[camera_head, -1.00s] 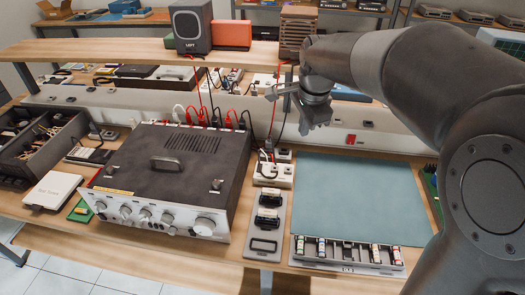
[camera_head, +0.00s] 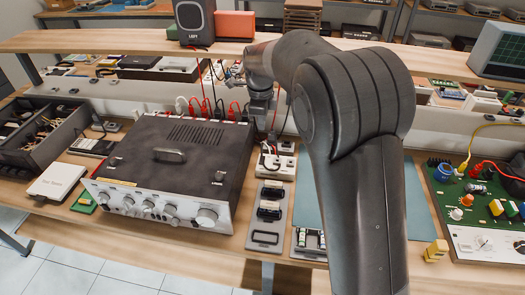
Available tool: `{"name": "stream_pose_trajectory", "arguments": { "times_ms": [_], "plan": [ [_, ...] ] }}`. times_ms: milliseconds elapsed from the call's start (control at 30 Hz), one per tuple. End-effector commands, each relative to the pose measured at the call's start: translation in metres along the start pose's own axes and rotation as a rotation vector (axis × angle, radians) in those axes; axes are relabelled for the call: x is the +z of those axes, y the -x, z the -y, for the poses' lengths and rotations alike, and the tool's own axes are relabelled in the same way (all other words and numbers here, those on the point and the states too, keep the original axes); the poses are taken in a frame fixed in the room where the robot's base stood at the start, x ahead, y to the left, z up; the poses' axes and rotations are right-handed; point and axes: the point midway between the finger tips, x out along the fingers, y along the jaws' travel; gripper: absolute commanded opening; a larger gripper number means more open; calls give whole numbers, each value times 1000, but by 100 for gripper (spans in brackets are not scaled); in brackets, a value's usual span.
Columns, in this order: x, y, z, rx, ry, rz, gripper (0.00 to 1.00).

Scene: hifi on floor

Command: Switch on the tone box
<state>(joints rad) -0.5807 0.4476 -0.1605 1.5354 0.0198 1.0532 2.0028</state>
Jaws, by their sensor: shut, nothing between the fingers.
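A flat white box (camera_head: 57,181) with a small label, which seems to read "Test Tones", lies at the left front of the bench. It is the likeliest tone box; I cannot make out a switch or lit lamp on it. My gripper (camera_head: 262,120) is shut and empty, pointing down behind the right rear corner of the amplifier. It is far to the right of the white box. The gripper's fingertips are small and partly lost among the cables.
A large amplifier (camera_head: 165,165) with front knobs stands between the white box and my gripper. A white socket block (camera_head: 277,166) sits right of it. My arm covers much of the blue-green mat (camera_head: 307,205). A green circuit board (camera_head: 480,195) with leads lies at the right.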

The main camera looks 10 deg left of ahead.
Motion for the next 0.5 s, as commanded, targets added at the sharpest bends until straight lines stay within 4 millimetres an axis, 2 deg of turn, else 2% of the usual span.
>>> {"name": "stream_pose_trajectory", "arguments": {
  "times_ms": [267, 500],
  "plan": [
    [0, -8, 0, 1, 1, -1, 0],
    [-2, -52, 0, 4, 0, -2, 0]
  ]
}}
